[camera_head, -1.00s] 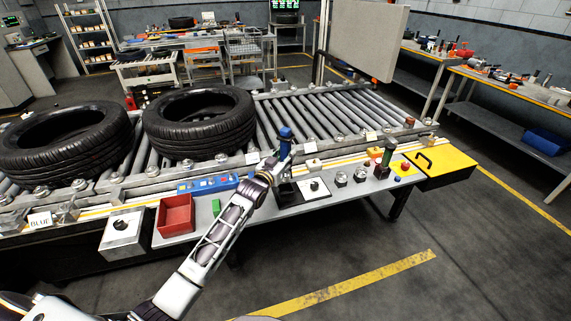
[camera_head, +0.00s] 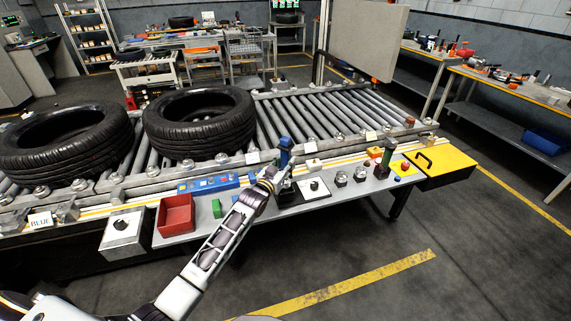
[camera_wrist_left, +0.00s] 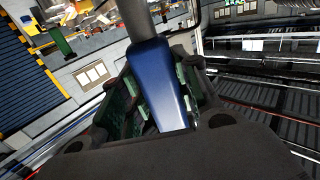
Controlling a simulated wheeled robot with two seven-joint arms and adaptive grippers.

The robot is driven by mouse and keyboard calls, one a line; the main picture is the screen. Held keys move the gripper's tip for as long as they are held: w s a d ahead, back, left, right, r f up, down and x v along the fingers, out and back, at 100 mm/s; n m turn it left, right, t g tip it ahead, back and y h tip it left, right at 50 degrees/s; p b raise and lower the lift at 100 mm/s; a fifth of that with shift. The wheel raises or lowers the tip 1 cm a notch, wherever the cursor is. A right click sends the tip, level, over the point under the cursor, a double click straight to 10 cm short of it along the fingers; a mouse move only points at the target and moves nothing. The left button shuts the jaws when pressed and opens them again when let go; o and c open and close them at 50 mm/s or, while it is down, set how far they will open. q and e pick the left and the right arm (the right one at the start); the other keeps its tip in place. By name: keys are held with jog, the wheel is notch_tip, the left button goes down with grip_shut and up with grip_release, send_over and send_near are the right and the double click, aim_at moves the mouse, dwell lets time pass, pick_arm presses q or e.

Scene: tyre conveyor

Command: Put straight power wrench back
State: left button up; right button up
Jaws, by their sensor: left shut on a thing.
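My left gripper (camera_head: 279,178) is over the near edge of the grey bench, and it also shows in the wrist view (camera_wrist_left: 160,100). It is shut on the blue handle (camera_wrist_left: 158,85) of a power wrench, with a grey shaft running up out of the wrist picture. In the head view the blue part of the wrench (camera_head: 285,143) stands upright above the gripper. The wrench's lower end is hidden behind the gripper, so I cannot tell if it touches the bench. A green-handled tool (camera_head: 390,146) stands upright farther right on the bench. My right gripper is not in view.
Two tyres (camera_head: 199,121) lie on the roller conveyor (camera_head: 320,110) behind. The floor in front is clear.

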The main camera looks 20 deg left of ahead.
pick_arm(q)
jog(key=shift+f, duration=0.4)
dwell(0.3)
jog(key=o, duration=1.1)
jog(key=shift+f, duration=0.1)
jog(key=shift+r, duration=0.55)
jog(key=shift+s, duration=0.15)
jog(key=shift+s+a, duration=0.1)
jog(key=shift+s, duration=0.2)
jog(key=shift+s+a+r+b, duration=0.1)
jog(key=shift+s+a, duration=0.25)
jog(key=shift+s, duration=1.45)
jog(key=shift+s+a+f+b, duration=0.15)
jog(key=shift+s+a, duration=0.2)
jog(key=shift+s, duration=1.5)
jog(key=shift+s+a+r+b, duration=0.15)
jog(key=shift+s+a, duration=0.2)
jog(key=shift+s, duration=1.45)
